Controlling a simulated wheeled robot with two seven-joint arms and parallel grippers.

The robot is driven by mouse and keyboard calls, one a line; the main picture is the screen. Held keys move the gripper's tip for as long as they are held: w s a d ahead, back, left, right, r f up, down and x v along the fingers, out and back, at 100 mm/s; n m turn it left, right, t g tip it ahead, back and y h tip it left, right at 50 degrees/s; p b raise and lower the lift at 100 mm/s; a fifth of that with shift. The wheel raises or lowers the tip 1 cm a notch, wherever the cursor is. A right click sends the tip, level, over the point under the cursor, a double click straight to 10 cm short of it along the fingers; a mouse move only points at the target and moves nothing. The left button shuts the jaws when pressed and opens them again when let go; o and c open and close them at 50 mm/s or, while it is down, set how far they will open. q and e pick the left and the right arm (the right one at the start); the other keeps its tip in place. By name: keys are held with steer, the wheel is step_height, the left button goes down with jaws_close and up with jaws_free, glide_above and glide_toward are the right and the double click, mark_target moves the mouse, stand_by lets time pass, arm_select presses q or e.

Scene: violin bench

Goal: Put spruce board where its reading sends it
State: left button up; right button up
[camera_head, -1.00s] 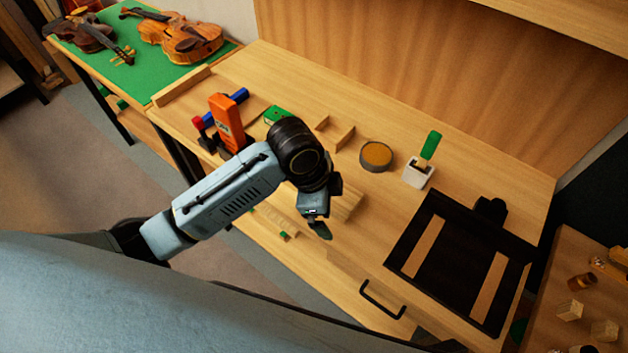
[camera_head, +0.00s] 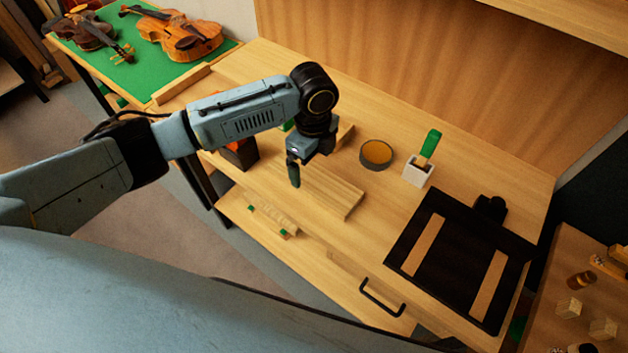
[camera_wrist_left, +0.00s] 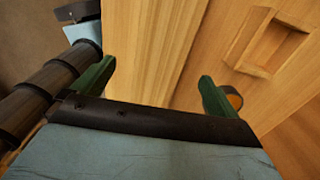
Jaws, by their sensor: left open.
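The spruce board (camera_head: 338,196) is a pale, straight-grained plank lying on the bench, partly hidden by my left gripper (camera_head: 299,174). In the left wrist view, the board (camera_wrist_left: 150,45) runs between the open fingers of the gripper (camera_wrist_left: 158,76). Nothing is held, and I cannot tell how far above the board the fingertips are. An orange device (camera_head: 238,130) in a dark stand is mostly hidden behind my left arm. My right gripper is out of view.
A round amber tin (camera_head: 376,154) and a white pot with a green-handled tool (camera_head: 419,172) stand right of the board. A black frame with wooden strips (camera_head: 447,285) lies farther right. Violins (camera_head: 180,38) rest on a green mat at far left. The bench's back strip is clear.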

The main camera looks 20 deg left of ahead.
mark_target(314, 179)
arm_select(q)
steer(key=shift+d+f, duration=0.1)
steer(key=shift+f, duration=2.95)
steer(key=c, duration=1.2)
